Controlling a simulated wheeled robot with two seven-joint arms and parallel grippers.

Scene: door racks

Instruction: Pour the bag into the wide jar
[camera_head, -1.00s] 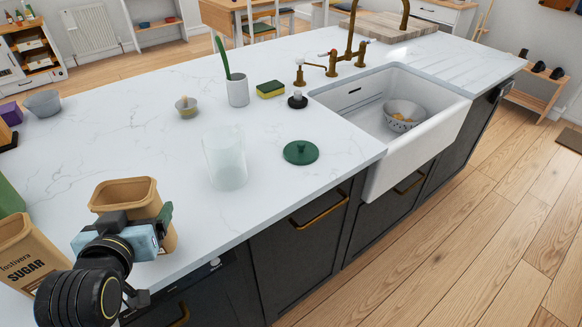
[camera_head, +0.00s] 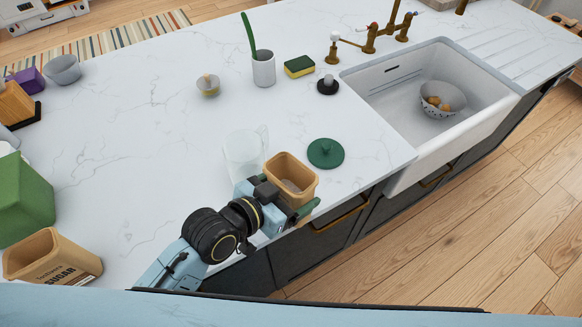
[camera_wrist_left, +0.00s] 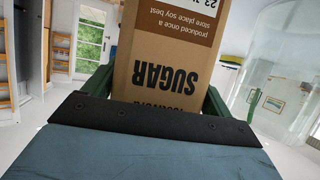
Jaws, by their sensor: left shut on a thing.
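My left gripper (camera_head: 277,198) is shut on a tan open-topped bag (camera_head: 290,172) near the front edge of the counter. The bag is close to upright, with pale contents inside. In the left wrist view the bag (camera_wrist_left: 172,60) reads SUGAR and sits between the green fingers. The wide clear jar (camera_head: 243,155) stands on the counter just behind and left of the bag; its glass wall also shows at the right of the left wrist view (camera_wrist_left: 270,75). Its lower front is partly hidden by my gripper. My right gripper is not in view.
A green lid (camera_head: 325,153) lies right of the jar. A second SUGAR bag (camera_head: 52,257) and a green container (camera_head: 24,200) stand at the left.

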